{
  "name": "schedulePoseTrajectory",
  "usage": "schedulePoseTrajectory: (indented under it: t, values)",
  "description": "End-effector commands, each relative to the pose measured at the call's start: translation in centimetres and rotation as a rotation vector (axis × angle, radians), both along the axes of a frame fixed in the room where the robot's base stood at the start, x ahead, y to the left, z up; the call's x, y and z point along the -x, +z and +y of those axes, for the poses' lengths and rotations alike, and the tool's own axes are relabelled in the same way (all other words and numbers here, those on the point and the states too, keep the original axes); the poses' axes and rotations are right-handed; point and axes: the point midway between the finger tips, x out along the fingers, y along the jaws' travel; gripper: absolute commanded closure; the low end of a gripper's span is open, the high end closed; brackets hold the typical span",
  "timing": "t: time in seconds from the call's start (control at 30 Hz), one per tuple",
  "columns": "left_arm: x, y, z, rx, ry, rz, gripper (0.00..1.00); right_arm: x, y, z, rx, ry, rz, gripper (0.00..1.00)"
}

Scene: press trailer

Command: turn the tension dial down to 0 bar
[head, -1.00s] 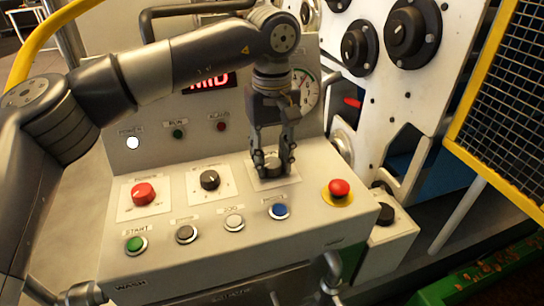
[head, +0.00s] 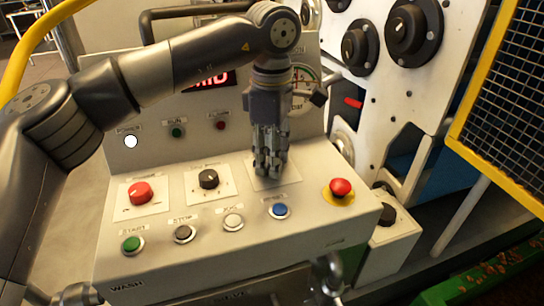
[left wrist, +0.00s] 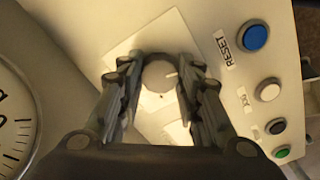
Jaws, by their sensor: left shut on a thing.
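The tension dial, a round grey knob (left wrist: 158,76) on a pale square plate (left wrist: 128,42), sits between the fingers of my left gripper in the left wrist view. In the head view the fingers hide the dial. The round pressure gauge (head: 304,84) is partly hidden behind my wrist; part of its face (left wrist: 14,125) shows in the left wrist view, but its needle does not.
A red knob (head: 140,193) and a black knob (head: 208,179) stand left of the dial. A row of buttons, including a blue one (head: 279,211), runs along the front. A red emergency stop (head: 341,187) is close on the right.

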Motion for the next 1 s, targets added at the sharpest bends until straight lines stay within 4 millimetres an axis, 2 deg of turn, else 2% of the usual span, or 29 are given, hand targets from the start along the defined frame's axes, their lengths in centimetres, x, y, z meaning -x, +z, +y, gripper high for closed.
schedulePoseTrajectory:
  t: [0.7,1.0]
  values:
    - [0.0,-0.1,0.0,-0.001,0.672,0.000,0.91,0.0,-1.4,-0.2,0.002,0.000,0.001,0.60]
    - [0.0,0.0,0.0,0.000,0.879,-0.001,0.91,0.0,-1.8,-0.3,0.004,0.000,0.000,0.60]
